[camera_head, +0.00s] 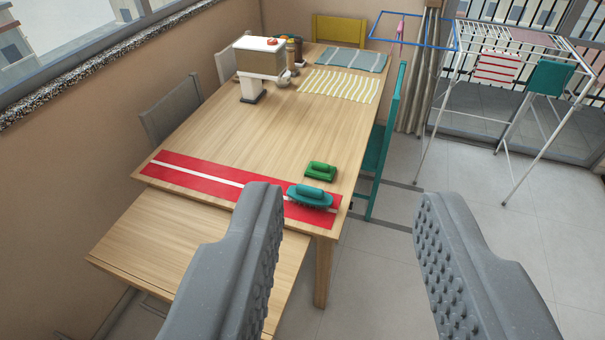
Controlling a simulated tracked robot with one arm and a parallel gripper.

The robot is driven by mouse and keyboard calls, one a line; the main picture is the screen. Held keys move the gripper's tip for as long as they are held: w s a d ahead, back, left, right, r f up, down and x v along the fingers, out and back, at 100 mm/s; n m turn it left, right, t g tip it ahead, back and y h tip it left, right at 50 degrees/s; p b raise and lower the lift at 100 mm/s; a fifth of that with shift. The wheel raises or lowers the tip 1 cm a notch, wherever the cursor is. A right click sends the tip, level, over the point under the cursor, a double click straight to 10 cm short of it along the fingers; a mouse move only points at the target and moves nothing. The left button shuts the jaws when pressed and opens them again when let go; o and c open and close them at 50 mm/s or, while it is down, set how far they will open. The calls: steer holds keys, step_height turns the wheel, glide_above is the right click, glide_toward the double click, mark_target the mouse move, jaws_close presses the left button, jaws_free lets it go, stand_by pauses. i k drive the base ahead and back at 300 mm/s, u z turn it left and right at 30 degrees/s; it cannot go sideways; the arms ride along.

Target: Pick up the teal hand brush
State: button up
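The teal hand brush (310,196) lies on the red and white striped runner (196,179), near the front right corner of the wooden table (228,130). Its handle is on top and its bristles face down. A green hand brush (320,171) lies just behind it on bare wood. My gripper (345,245) is open and empty, with its two grey fingers wide apart in the foreground. The left finger reaches close to the teal brush in the picture but appears nearer to the camera. The brush is in plain sight.
A lower wooden bench or leaf (150,235) stands at the table's front. A teal chair (383,150) is at the right side, and grey chairs (172,105) are at the left. A drying rack (520,60) stands at the back right. The tiled floor (385,265) at right is clear.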

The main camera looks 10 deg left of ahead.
mark_target(313, 195)
steer(key=u, duration=0.05)
steer(key=i, duration=1.35)
steer(key=u, duration=0.05)
